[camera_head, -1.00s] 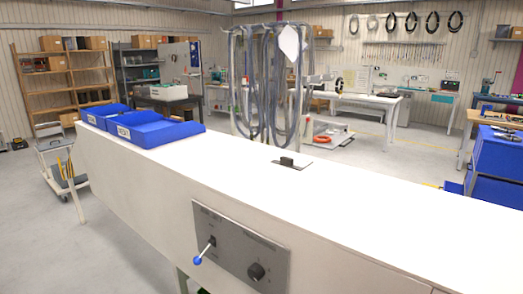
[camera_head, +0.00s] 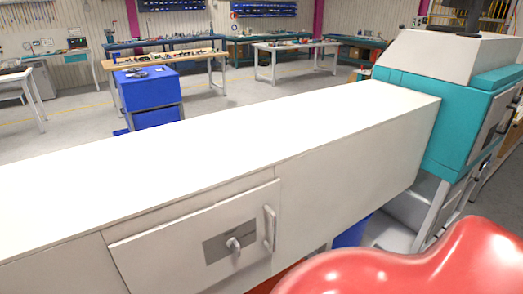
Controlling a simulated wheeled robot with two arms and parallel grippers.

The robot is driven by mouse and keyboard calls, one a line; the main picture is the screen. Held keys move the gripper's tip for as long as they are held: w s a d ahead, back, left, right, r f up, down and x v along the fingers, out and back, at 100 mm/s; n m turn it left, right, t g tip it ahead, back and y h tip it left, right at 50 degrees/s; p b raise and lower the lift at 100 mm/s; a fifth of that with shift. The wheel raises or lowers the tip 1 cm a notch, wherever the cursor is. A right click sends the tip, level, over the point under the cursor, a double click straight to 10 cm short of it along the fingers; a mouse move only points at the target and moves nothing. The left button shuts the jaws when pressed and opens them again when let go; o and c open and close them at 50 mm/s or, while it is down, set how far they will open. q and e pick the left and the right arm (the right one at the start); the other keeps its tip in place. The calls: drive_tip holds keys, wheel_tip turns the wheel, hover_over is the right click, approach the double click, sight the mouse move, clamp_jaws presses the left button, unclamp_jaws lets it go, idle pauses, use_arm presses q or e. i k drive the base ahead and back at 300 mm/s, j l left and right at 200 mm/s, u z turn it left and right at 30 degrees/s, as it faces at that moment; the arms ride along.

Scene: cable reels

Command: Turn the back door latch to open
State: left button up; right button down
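A white door panel (camera_head: 150,255) sits in the front face of a long white machine at the lower left of the head view. A grey plate (camera_head: 215,247) on it carries a small metal latch knob (camera_head: 233,244). A vertical metal handle (camera_head: 269,228) stands at the panel's right edge. The panel looks closed. I cannot tell the exact angle of the latch. Neither of my grippers shows in the head view.
The machine's long white top (camera_head: 230,130) is bare. A teal and grey unit (camera_head: 455,100) stands at its right end. A large glossy red shape (camera_head: 420,270) fills the lower right. Blue drawers (camera_head: 148,92) and workbenches (camera_head: 290,62) stand behind.

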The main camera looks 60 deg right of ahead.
sight(233, 244)
drive_tip(key=l+z, duration=0.1)
drive_tip(key=z, duration=0.3)
drive_tip(key=i+z, duration=0.15)
drive_tip(key=z, duration=0.3)
drive_tip(key=i+l+z, duration=0.1)
drive_tip(key=z, duration=0.3)
